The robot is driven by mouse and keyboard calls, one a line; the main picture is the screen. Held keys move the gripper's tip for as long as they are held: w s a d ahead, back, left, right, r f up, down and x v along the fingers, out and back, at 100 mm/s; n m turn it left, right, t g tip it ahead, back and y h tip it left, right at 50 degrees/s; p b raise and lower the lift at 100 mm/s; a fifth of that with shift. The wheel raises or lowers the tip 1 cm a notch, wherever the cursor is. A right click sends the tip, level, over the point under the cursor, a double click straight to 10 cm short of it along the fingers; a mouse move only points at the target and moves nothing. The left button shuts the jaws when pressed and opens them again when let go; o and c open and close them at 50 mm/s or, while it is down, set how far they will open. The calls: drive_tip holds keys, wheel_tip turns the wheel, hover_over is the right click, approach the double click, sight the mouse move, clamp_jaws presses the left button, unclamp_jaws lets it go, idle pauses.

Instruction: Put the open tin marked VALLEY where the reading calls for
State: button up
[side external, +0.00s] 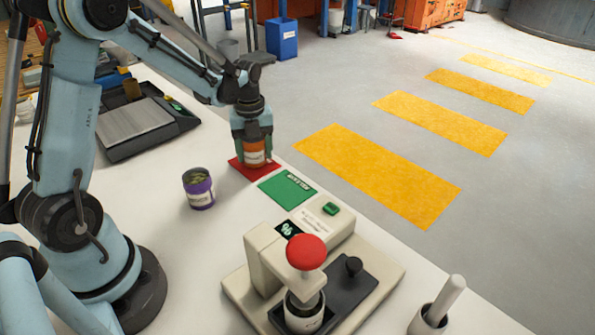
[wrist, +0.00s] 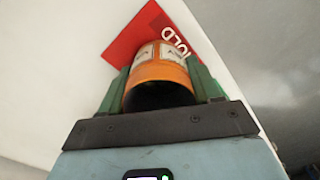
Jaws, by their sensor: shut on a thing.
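My gripper (side external: 252,140) is shut on an orange tin (side external: 255,155), and the wrist view shows the same tin (wrist: 160,72) between green fingers. The tin is upright at a red mat (side external: 238,163), which reads HOLD in the wrist view (wrist: 135,32). I cannot tell whether the tin touches the mat. A purple tin (side external: 198,190) with an open top and greenish contents stands on the table left of the mat. Another tin (side external: 304,316) with a pale label sits in the meter under the red knob (side external: 306,251). The tins' labels are too small to read, so VALLEY cannot be identified.
A green mat (side external: 287,188) with white lettering lies between the red mat and the beige meter (side external: 325,225). The meter's small display (side external: 288,229) is not clearly legible. A scale (side external: 135,122) stands back left. A cup with a pestle-like rod (side external: 432,318) is front right.

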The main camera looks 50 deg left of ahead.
drive_tip(key=shift+f, duration=0.1)
drive_tip(key=o, duration=1.2)
wheel_tip(320, 180, up, 12)
drive_tip(key=s+d+n+t, duration=0.3)
drive_tip(key=s+d+n, duration=0.2)
drive_tip(key=n, duration=0.7)
drive_tip(key=s+d+n+t, duration=0.4)
drive_tip(key=d+n, duration=0.4)
drive_tip(key=n, duration=0.4)
drive_tip(key=shift+s+d+r, duration=0.15)
drive_tip(key=shift+s+r, duration=0.15)
drive_tip(key=shift+s, duration=0.2)
